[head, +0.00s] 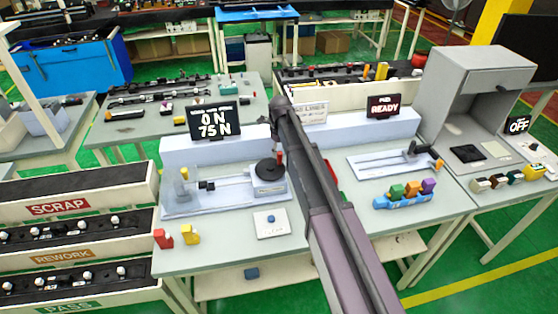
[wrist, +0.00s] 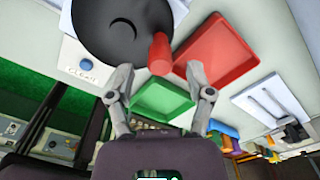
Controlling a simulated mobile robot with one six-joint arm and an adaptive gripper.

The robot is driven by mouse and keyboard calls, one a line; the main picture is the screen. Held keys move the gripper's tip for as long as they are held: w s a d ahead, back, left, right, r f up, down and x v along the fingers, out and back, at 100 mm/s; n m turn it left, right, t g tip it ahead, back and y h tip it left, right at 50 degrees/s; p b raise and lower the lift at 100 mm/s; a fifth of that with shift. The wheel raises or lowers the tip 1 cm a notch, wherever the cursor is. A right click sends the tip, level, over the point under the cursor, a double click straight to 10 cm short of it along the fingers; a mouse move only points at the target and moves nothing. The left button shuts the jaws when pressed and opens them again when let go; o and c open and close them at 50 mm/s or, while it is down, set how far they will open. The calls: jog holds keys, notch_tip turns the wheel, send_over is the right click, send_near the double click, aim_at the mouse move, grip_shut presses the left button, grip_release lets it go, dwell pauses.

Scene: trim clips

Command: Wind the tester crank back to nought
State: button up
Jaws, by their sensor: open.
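The tester (head: 225,190) stands on the near table. Its black round crank wheel (head: 270,170) is at its right end and also shows large in the wrist view (wrist: 110,30). A red crank handle (wrist: 160,55) stands up at the wheel's edge. My open gripper (wrist: 163,85) is near the handle, which appears ahead of and between the fingertips; I see no contact. In the head view my arm hides much of the gripper. The black display (head: 215,122) behind the tester reads 0 N above 75 N.
A plate with a blue button (head: 271,219) lies in front of the tester. A red tray (wrist: 215,55) and a green tray (wrist: 163,103) lie close by. Red (head: 163,239) and yellow (head: 190,234) clips lie at front left. A READY sign (head: 384,105) stands to the right.

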aim_at(270, 164)
jog(key=shift+f+b, duration=1.15)
jog(key=shift+f, duration=0.25)
grip_shut()
